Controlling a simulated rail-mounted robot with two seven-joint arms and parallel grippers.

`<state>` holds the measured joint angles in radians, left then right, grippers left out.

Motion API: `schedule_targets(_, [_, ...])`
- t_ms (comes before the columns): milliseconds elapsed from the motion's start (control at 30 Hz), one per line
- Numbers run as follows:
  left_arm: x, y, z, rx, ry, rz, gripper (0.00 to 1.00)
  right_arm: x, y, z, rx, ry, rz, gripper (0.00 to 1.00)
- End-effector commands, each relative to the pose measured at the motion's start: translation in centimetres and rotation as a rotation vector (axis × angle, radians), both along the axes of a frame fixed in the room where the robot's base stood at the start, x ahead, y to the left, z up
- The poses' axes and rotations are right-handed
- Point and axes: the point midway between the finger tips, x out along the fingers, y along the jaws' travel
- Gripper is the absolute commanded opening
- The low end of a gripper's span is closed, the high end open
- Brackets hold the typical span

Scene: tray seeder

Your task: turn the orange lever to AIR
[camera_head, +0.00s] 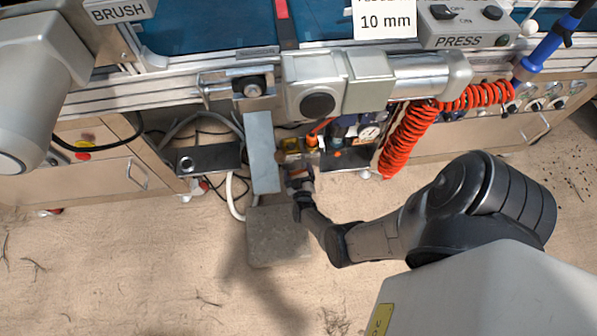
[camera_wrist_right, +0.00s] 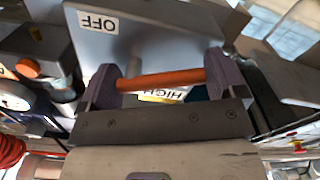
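The orange lever (camera_wrist_right: 160,80) lies across the gap between the two fingers of my right gripper (camera_wrist_right: 164,84) in the right wrist view. The fingers stand wide apart, one near each visible end of the lever. I cannot tell whether they touch it. A grey panel (camera_wrist_right: 150,40) behind carries an upside-down OFF label (camera_wrist_right: 98,22) and a partly covered HIGH label (camera_wrist_right: 165,95). I see no AIR label. In the head view my right gripper (camera_head: 299,180) is under the machine's front edge, where the lever is hard to make out. My left gripper is outside the frames.
A coiled orange hose (camera_head: 408,138) hangs right of my right gripper. A pressure gauge (camera_head: 369,132) and fittings sit behind it. A grey hanging plate (camera_head: 262,150) is just left of it. A grey block (camera_head: 278,238) stands on the floor below. The front floor is mostly clear.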

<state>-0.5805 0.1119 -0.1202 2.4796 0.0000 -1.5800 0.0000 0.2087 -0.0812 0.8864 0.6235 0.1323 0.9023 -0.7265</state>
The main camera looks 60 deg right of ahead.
Motion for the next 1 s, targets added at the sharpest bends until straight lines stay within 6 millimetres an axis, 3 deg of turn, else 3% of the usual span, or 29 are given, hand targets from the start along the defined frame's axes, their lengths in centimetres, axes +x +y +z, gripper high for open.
schedule_targets(233, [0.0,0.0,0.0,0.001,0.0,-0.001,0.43,0.0,0.0,0.0,0.0,0.0,-0.001,0.66])
schedule_targets(367, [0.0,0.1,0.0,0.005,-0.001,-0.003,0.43,0.0,0.0,0.1,0.02,-0.033,-0.001,0.65])
schedule_targets(700, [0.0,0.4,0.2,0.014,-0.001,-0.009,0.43,0.2,0.1,1.1,0.22,-0.329,0.0,0.65])
schedule_targets(1000, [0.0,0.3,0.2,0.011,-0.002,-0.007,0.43,0.2,0.1,1.2,0.251,-0.375,-0.002,0.65])
